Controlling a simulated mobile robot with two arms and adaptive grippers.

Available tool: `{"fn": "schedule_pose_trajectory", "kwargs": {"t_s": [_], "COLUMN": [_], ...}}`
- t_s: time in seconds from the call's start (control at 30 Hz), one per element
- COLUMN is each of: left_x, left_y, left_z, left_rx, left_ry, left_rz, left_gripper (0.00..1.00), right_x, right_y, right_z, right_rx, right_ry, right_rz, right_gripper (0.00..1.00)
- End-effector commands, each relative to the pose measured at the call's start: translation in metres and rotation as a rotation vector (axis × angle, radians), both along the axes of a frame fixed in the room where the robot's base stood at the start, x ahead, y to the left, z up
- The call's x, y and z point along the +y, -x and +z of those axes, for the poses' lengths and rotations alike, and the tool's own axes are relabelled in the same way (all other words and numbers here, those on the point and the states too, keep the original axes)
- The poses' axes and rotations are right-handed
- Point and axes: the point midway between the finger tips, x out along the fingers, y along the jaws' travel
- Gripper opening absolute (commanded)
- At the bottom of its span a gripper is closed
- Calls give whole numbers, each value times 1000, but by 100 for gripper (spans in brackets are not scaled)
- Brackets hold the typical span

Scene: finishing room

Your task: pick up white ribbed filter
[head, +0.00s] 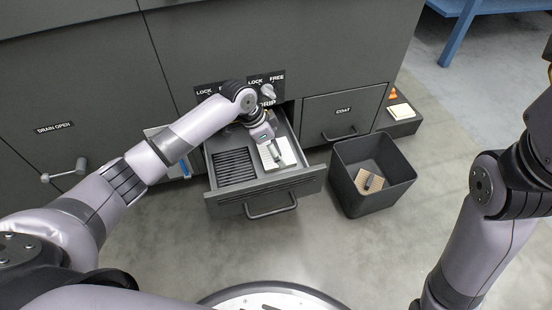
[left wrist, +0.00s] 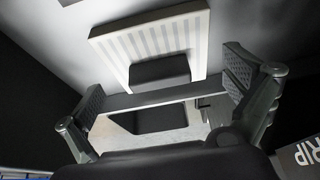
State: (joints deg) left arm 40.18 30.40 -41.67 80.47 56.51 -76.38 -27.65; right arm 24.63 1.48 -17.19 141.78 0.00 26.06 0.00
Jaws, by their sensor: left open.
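The white ribbed filter (head: 288,155) lies in the right part of the open drawer (head: 225,206). In the left wrist view the filter (left wrist: 120,45) fills the top middle, its ribs facing the camera, with a dark block in front of its near side. My left gripper (head: 274,148) is over the filter, pointing down into the drawer, and hides part of it. In the left wrist view its two fingers (left wrist: 165,75) are spread wide, with the filter beyond and between them. I cannot tell whether a finger touches it. My right arm shows at the right, but its gripper is out of view.
A black slotted insert (head: 234,166) fills the drawer's left part. The drawer front carries a handle (head: 270,206). A dark bin (head: 352,200) with a brown piece (head: 370,182) stands to the right. The floor in front is clear.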

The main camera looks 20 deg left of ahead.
Motion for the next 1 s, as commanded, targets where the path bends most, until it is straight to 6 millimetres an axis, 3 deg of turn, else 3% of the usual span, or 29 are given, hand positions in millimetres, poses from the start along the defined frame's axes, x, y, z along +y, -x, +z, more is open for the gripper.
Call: {"fn": "schedule_pose_trajectory", "kwargs": {"t_s": [0.37,1.0], "left_x": [-2,-2], "left_y": [-1,-1], "left_z": [-6,-7], "left_rx": [1,2], "left_ry": [-1,-1], "left_rz": [0,0], "left_gripper": [99,56], "right_x": [0,1], "right_y": [4,4], "right_z": [2,2], "right_rx": [-15,-15], "right_ry": [2,2], "right_rz": [-1,0], "right_gripper": [100,100]}}
